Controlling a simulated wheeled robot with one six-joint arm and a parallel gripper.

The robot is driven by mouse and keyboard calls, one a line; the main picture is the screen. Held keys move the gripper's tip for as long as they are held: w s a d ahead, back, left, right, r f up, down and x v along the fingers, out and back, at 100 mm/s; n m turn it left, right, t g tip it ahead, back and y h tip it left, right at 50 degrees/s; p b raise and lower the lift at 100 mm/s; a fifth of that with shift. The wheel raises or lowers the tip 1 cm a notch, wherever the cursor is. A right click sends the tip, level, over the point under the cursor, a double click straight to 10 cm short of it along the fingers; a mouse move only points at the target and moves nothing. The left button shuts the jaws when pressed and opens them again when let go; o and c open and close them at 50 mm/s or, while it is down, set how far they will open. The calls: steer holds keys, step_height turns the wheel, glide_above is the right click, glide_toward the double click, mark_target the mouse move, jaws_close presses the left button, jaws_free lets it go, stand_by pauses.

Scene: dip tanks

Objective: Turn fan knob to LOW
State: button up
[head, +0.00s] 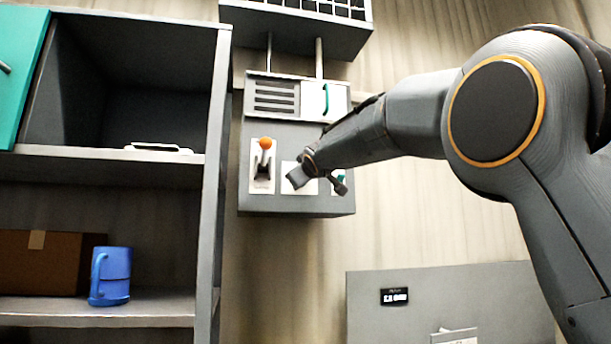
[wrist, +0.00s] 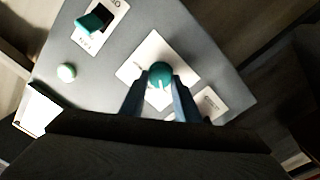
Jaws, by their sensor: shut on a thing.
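The fan knob (wrist: 160,74) is round and teal with a pale pointer line, on a white plate (wrist: 140,60) of the grey control box. In the wrist view my gripper (wrist: 161,88) has one finger on each side of the knob and is shut on it. The pointer line runs toward the gripper, at the lower part of the knob. In the head view my gripper (head: 300,178) is at the front of the grey control box (head: 290,205) and hides the knob. I cannot read any LOW mark on the plate.
Left of my gripper is a lever with an orange ball (head: 265,143). A teal switch (wrist: 95,22) and a pale round button (wrist: 66,72) share the box face. A shelf unit (head: 215,150) with a blue mug (head: 112,276) stands at the left.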

steer(key=shift+n, duration=0.8)
steer(key=o, duration=1)
steer(key=shift+w+d, duration=0.1)
steer(key=shift+o, duration=0.2)
steer(key=b+v, duration=0.3)
steer(key=v, duration=0.4)
steer(key=shift+s, duration=0.4)
